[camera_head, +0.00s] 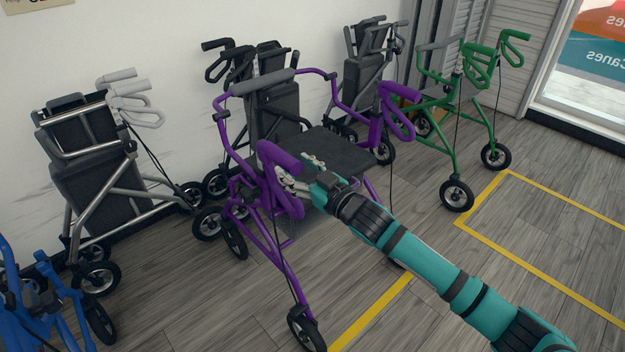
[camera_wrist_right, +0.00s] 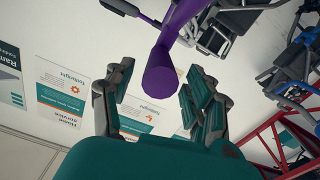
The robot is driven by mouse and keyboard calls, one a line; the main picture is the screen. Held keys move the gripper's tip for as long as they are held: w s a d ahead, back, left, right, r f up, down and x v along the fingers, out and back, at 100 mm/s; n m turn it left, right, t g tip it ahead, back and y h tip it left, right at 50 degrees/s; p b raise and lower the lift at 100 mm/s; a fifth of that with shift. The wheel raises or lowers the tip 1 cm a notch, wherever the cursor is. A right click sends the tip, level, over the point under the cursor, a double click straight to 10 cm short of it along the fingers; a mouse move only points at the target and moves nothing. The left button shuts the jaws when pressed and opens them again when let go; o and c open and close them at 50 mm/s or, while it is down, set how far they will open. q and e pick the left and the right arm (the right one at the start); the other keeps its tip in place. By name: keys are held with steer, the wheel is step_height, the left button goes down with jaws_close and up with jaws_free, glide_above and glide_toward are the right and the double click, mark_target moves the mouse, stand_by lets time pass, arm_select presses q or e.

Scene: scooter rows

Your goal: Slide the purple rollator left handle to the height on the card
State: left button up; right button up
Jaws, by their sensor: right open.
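The purple rollator (camera_head: 268,245) stands upright in the middle of the head view, with a dark seat and black wheels. One purple handle (camera_head: 275,158) is at its near side, and the other (camera_head: 398,112) is further right. My right gripper (camera_head: 292,178) is at the near handle, its jaws open. In the right wrist view the round end of a purple grip (camera_wrist_right: 160,80) shows between the two spread fingers of my right gripper (camera_wrist_right: 160,100). I cannot tell whether a finger touches it. My left gripper is not in view. No height card is readable.
A grey rollator (camera_head: 98,190) stands left, a blue one (camera_head: 40,305) at the lower left, a black one (camera_head: 232,60) behind, and a green one (camera_head: 448,120) at right. Yellow lines (camera_head: 560,197) mark open floor at right. Posters (camera_wrist_right: 60,100) hang on the wall.

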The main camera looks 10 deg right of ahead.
steer(key=v, duration=0.6)
steer(key=shift+s+d, duration=0.15)
steer(key=shift+s, duration=0.15)
steer(key=shift+f, duration=0.1)
